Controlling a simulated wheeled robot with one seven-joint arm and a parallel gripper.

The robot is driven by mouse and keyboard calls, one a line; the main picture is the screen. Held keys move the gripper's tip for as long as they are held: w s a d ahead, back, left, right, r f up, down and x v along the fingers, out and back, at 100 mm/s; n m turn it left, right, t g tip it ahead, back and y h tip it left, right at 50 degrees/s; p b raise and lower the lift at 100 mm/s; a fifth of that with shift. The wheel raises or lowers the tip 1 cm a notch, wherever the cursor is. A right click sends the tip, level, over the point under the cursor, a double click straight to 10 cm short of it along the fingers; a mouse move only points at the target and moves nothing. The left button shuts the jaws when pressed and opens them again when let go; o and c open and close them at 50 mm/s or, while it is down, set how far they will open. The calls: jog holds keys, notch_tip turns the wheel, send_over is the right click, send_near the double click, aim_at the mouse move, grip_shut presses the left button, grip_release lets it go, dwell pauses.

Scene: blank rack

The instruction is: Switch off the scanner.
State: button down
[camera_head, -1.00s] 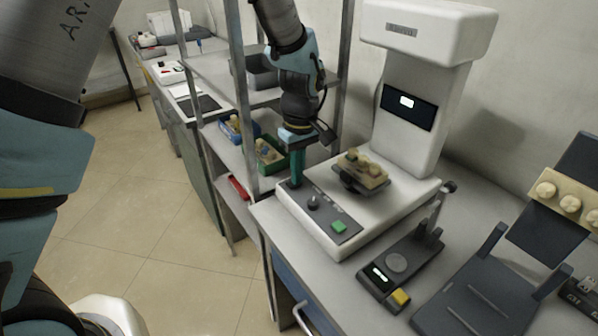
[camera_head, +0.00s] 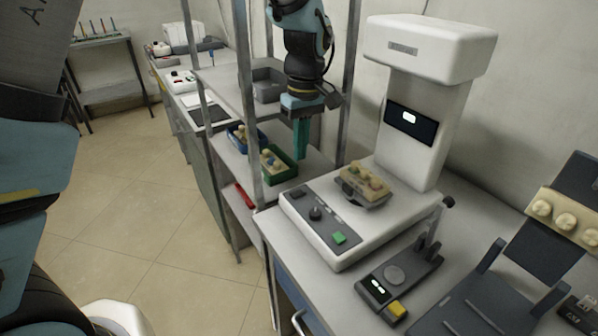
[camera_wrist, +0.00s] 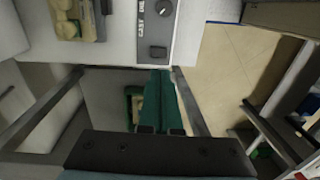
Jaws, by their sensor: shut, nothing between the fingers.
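The scanner (camera_head: 408,160) is a large white machine on the bench, with a lit display (camera_head: 409,117) on its column. A dental model in a dark holder (camera_head: 363,186) sits on its base. Its grey control panel has a dark rocker switch (camera_head: 297,194), a black knob (camera_head: 315,213) and a green button (camera_head: 339,238). In the wrist view the switch (camera_wrist: 158,53) and knob (camera_wrist: 163,8) show at the top. My gripper (camera_head: 300,156) has green fingers, shut and empty, pointing down above and behind the switch end of the panel. The fingers (camera_wrist: 160,100) are apart from the switch.
A metal shelf rack (camera_head: 247,90) stands behind my gripper, holding a green bin (camera_head: 279,166) and a blue bin (camera_head: 240,138). A small device with a yellow button (camera_head: 396,308) and a dark stand (camera_head: 480,290) are at front right. Open floor lies left.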

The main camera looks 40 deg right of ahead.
jog(key=shift+d+r, duration=0.15)
jog(key=shift+r, duration=1.75)
